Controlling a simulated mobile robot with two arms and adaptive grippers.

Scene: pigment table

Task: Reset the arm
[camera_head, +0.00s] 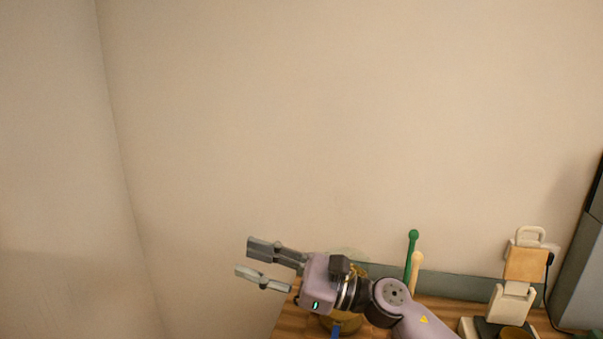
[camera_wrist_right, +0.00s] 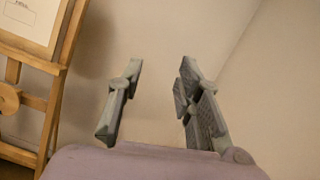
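My right gripper (camera_head: 250,259) is raised above the left end of a wooden table, pointing left. Its two fingers are apart with nothing between them. In the right wrist view the gripper (camera_wrist_right: 158,95) is also open and empty, with plain wall behind it. My right arm comes in from the bottom and hides part of the table. My left gripper is not in view.
The wooden table (camera_head: 290,325) is at the bottom. A green rod (camera_head: 411,252) and a cream rod (camera_head: 415,268) stand behind my arm. A white device with an orange-tan block (camera_head: 525,264) stands to the right. A wooden easel (camera_wrist_right: 50,105) shows at left in the wrist view.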

